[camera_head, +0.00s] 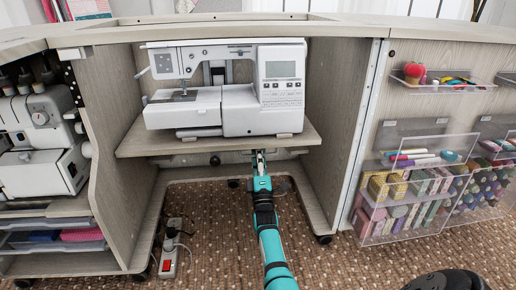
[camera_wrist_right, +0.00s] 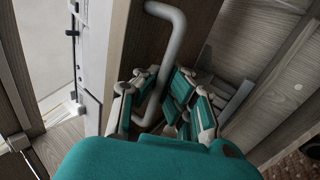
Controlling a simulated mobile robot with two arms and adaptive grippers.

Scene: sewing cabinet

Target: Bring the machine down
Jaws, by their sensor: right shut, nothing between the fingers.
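The white sewing machine (camera_head: 236,88) stands upright on a wooden platform (camera_head: 150,140) inside the cabinet, below the opening in the cabinet top (camera_head: 120,35). My right arm reaches up from the floor side, and my right gripper (camera_head: 258,158) is just under the platform's front edge. In the wrist view its teal and grey fingers (camera_wrist_right: 163,105) are beside a bent grey rod (camera_wrist_right: 178,35). I cannot tell whether they touch it. The right gripper is shut with nothing held. The platform's underside mechanism is mostly hidden in the head view. My left gripper is out of view.
A serger (camera_head: 40,140) stands in the left compartment above drawers (camera_head: 60,238). The open door at right carries clear bins (camera_head: 385,225) of thread and pens. A power strip (camera_head: 168,262) lies on the carpet. The space below the platform is otherwise mostly free.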

